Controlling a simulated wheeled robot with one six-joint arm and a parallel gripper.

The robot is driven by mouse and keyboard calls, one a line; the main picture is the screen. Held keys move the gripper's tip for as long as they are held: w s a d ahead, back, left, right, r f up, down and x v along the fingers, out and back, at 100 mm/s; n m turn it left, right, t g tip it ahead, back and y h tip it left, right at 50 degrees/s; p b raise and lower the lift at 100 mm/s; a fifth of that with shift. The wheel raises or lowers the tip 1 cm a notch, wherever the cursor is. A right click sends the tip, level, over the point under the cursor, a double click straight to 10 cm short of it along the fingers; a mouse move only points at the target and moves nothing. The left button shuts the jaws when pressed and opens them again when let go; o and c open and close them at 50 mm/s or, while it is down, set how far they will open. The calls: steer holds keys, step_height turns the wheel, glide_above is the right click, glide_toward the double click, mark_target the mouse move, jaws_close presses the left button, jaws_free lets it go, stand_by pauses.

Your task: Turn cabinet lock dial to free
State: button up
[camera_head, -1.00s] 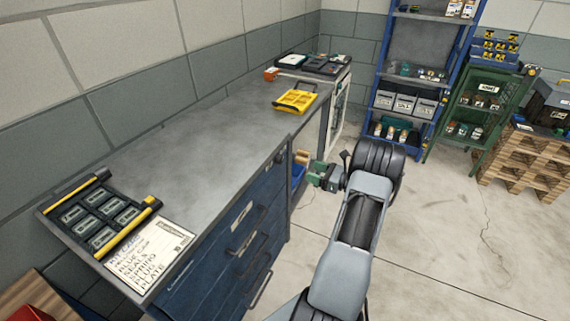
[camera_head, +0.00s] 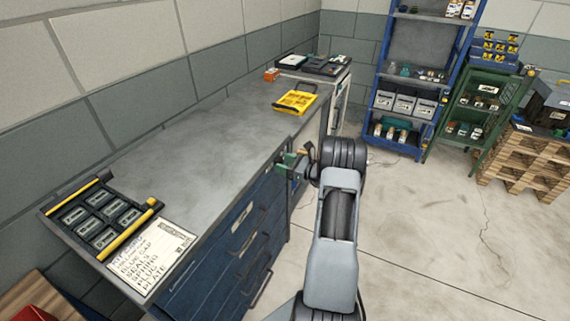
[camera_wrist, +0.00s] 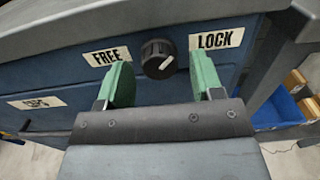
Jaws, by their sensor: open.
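The lock dial (camera_wrist: 157,56) is a round black knob on the front of the blue cabinet (camera_head: 222,262). In the wrist view its white mark slants up to the right, toward the LOCK label (camera_wrist: 216,39). The FREE label (camera_wrist: 107,56) is left of the dial. My gripper (camera_wrist: 162,72) is open, its green fingers apart with the dial showing between them. I cannot tell whether either finger touches it. In the head view my gripper (camera_head: 288,163) is at the cabinet's far front corner, where the dial is hidden.
The grey worktop (camera_head: 205,150) overhangs just above the dial. A yellow tray (camera_head: 296,103) sits at its far end, and a black tray (camera_head: 100,215) and list (camera_head: 152,258) at its near end. A blue bin (camera_wrist: 283,108) is right of the cabinet.

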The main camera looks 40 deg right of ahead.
steer(key=c, duration=0.9)
steer(key=shift+f, duration=0.1)
steer(key=shift+f+n+b, duration=0.1)
steer(key=shift+n+b, duration=0.5)
steer(key=shift+b, duration=0.45)
steer(key=n+b, duration=0.5)
steer(key=b, duration=0.3)
steer(key=n+b, duration=0.6)
steer(key=b, duration=0.2)
steer(key=n+b, duration=0.5)
steer(key=b, duration=0.4)
steer(key=shift+d+r+n, duration=0.2)
steer(key=shift+r+n, duration=0.1)
steer(key=shift+r, duration=0.1)
